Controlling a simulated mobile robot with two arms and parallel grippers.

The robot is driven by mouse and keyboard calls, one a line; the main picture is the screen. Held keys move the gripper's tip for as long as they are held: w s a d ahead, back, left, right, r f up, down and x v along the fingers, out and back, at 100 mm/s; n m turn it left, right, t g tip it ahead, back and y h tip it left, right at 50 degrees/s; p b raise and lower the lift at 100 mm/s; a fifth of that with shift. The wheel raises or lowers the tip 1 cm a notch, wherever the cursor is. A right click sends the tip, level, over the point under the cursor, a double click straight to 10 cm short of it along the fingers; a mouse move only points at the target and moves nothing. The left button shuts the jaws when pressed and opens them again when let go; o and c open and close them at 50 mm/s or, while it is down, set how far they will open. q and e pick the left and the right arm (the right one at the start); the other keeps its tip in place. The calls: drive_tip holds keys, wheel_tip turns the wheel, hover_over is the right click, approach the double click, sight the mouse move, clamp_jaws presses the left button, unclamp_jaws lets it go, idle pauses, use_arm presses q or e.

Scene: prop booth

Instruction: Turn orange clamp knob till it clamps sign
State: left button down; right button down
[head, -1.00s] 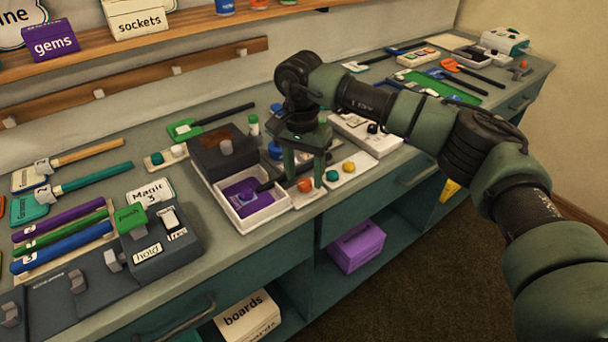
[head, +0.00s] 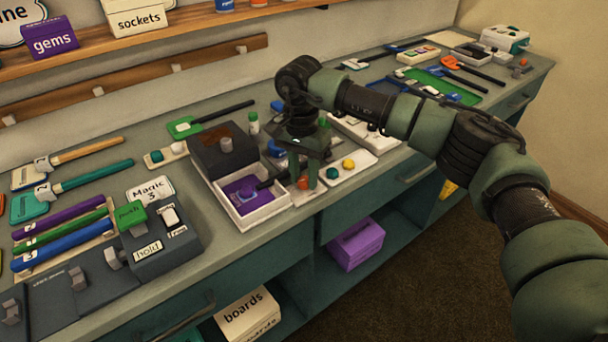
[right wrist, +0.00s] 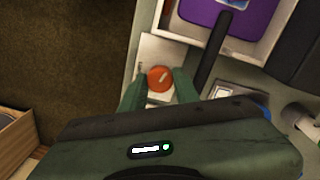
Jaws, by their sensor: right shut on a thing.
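The orange clamp knob (head: 303,183) sits on a small pale plate at the bench front, just right of a white tray. It also shows in the right wrist view (right wrist: 160,78) as a round disc with a pale mark on top. My right gripper (head: 303,178) points down at it, and its green fingers are shut on the knob's sides. A purple sign-like panel (head: 238,189) lies in the tray. A black handle (right wrist: 212,50) runs from the panel past the knob. Whether the clamp grips it is unclear. My left gripper is out of view.
The white tray (head: 265,213) is close on the left, with a dark box (head: 208,150) behind it. A pale board with green and yellow knobs (head: 365,163) is close on the right. The bench's front edge is just ahead of the knob.

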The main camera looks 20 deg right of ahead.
drive_tip(key=m+b, duration=0.1)
drive_tip(key=m, duration=0.2)
drive_tip(key=shift+m, duration=0.3)
drive_tip(key=m, duration=0.3)
drive_tip(key=shift+m, duration=0.3)
drive_tip(key=m+b, duration=0.1)
drive_tip(key=m, duration=0.3)
drive_tip(key=shift+w+m, duration=0.1)
drive_tip(key=shift+m, duration=0.2)
drive_tip(key=m, duration=0.3)
drive_tip(key=shift+d+m, duration=0.1)
drive_tip(key=shift+m, duration=0.2)
drive_tip(key=m, duration=0.7)
drive_tip(key=shift+y, duration=0.3)
drive_tip(key=m, duration=0.6)
drive_tip(key=shift+r+m+b, duration=0.1)
drive_tip(key=shift+m+b, duration=0.25)
drive_tip(key=shift+m, duration=0.05)
